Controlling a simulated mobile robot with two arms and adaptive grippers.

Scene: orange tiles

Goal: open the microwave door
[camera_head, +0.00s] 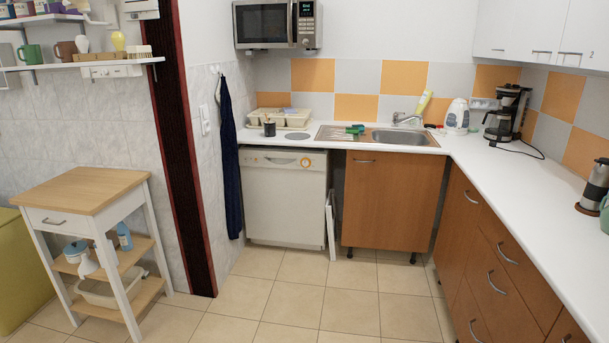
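The microwave (275,24) is mounted on the back wall at the top of the head view, above the counter; its top edge is cut off by the frame. Its dark door window faces me, with a vertical handle to the right of the window and a control panel with a lit display at the far right. The door looks shut. Neither of my grippers shows in this view.
A white counter (490,190) runs along the back and right sides, above a dishwasher (283,195) and wooden cabinets (392,200). A wooden-topped cart (85,190) stands at the left. The tiled floor (290,300) in the middle is clear.

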